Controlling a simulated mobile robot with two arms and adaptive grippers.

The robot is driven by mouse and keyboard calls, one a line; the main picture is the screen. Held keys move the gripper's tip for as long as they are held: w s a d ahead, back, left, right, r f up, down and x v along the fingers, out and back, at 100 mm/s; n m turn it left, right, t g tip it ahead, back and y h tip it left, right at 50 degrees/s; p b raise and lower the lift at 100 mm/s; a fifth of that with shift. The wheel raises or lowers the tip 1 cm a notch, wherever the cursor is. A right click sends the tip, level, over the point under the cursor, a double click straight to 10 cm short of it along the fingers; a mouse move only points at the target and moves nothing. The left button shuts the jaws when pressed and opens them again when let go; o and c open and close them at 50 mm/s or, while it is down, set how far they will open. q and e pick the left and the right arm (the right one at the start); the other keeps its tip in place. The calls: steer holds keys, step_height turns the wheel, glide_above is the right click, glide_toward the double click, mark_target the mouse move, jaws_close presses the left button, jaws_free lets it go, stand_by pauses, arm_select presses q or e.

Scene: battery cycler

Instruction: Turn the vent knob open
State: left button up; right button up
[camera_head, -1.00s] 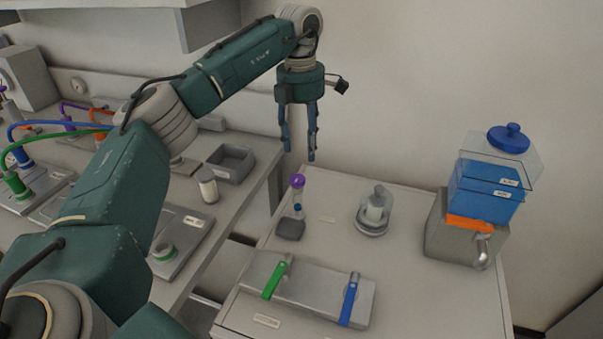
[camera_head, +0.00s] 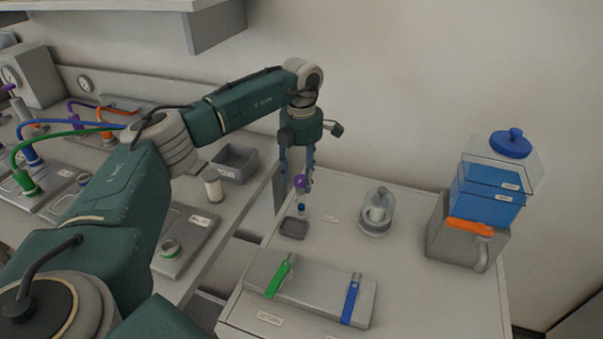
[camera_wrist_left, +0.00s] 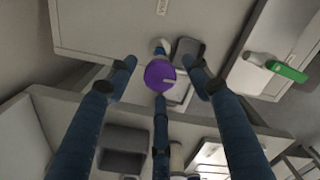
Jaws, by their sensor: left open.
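The vent knob (camera_head: 301,181) is a purple round cap on a short upright post with a blue part lower down, at the left back of the white cabinet top. In the left wrist view the purple knob (camera_wrist_left: 160,75) is centred among the spread blue fingers. My left gripper (camera_head: 296,182) points down with its fingers open at the knob, their tips at about the knob's height in the head view. Whether any finger touches it I cannot tell. The right gripper is in neither view.
A small grey tray (camera_head: 293,228) lies in front of the knob's post. A glass bell jar (camera_head: 376,212) stands to the right. A panel with a green lever (camera_head: 279,279) and a blue lever (camera_head: 351,298) is in front. A blue container (camera_head: 487,192) stands at the right.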

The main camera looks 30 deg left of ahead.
arm_select(q)
steer(key=c, duration=1.2)
steer(key=shift+o, duration=0.2)
steer(key=shift+n, duration=0.3)
steer(key=n+p, duration=0.1)
steer(key=n, duration=0.2)
steer(key=shift+r+n, duration=0.1)
steer(key=shift+n, duration=0.2)
steer(key=n+p, duration=0.1)
steer(key=n, duration=0.3)
steer(key=shift+n, duration=0.3)
steer(key=n+p, duration=0.1)
steer(key=n, duration=0.3)
steer(key=shift+n, duration=0.3)
steer(key=shift+n+p, duration=0.75)
steer(key=shift+n, duration=1.45)
